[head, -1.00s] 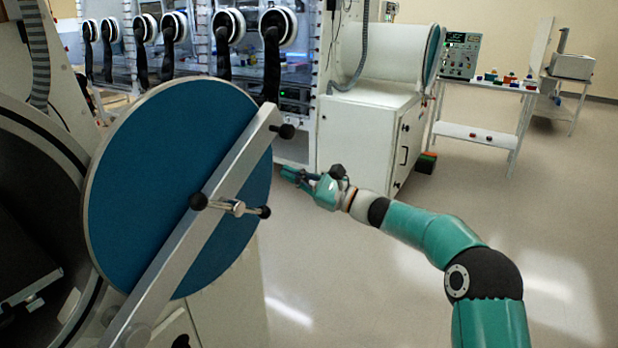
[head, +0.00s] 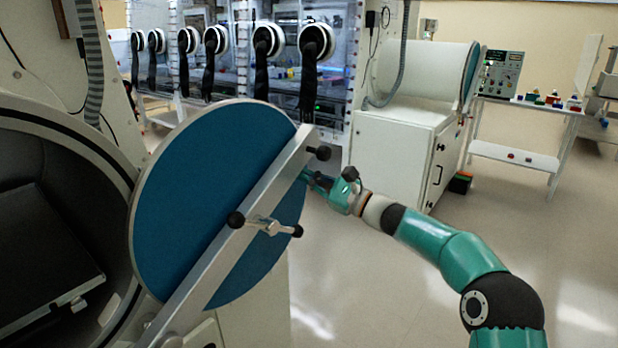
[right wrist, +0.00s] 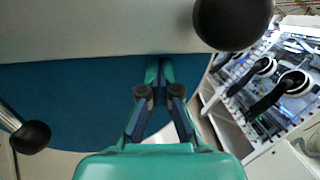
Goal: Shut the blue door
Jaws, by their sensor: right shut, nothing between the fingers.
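The round blue door (head: 185,180) stands open in front of the dark round port (head: 45,230) at the left. A grey metal bar (head: 225,240) crosses its face, with a black knob (head: 319,153) at the bar's upper end and a small handle (head: 268,226) with black ends at its middle. My right gripper (head: 308,178) is at the door's right edge, just below the upper knob. In the right wrist view the shut, empty fingers (right wrist: 159,72) lie against or close to the blue face beside the bar; contact is not certain. My left gripper is not in view.
A white cabinet (head: 395,150) with a cylindrical chamber stands behind my right arm. Gloveboxes with black gloves (head: 308,80) line the back. A white cart (head: 520,155) stands at the back right. The floor at the right is clear.

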